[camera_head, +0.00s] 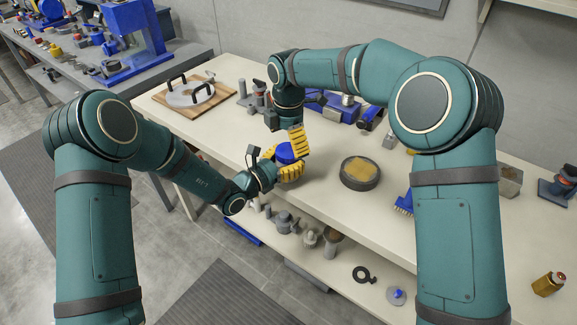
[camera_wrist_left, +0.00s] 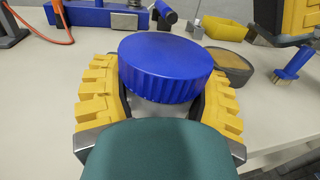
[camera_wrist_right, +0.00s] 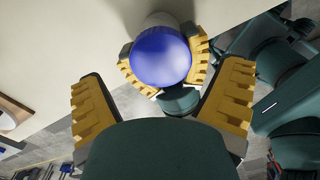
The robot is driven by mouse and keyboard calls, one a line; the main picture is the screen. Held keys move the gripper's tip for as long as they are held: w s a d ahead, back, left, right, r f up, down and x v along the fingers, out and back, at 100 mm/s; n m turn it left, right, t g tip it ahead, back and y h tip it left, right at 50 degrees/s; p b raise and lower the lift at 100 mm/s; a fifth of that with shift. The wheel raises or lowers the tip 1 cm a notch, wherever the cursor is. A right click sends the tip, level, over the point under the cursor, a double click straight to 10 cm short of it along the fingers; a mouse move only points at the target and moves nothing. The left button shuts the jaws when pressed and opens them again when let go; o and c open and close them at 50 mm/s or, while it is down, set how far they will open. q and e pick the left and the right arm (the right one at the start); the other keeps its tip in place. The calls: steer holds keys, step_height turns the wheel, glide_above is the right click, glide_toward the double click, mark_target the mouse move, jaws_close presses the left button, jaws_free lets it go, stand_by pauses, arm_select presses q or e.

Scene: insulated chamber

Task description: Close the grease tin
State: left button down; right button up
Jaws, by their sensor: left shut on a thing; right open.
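A round container with a ribbed blue lid (camera_head: 285,153), which I take as the grease tin, is at the front edge of the table. My left gripper (camera_head: 288,172) is shut around it from the front, below the lid. The lid is close up in the left wrist view (camera_wrist_left: 165,62), between the fingers. The right wrist view shows the lid's smooth top (camera_wrist_right: 162,56) and a pale side behind it. How tightly the lid sits cannot be told. My right gripper (camera_head: 299,141) is open and empty, just above the lid, fingers pointing down towards it.
A dark round dish with a yellowish filling (camera_head: 360,173) stands to the right. A wooden board (camera_head: 188,95) with a handled disc is at the left. The lower shelf (camera_head: 340,258) holds several small parts.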

mark_target(288, 149)
steer(key=shift+r, duration=0.6)
steer(key=shift+o, duration=0.3)
steer(key=shift+r, duration=1.8)
steer(key=shift+f, duration=0.1)
steer(key=shift+f, duration=4)
steer(key=shift+c, duration=0.2)
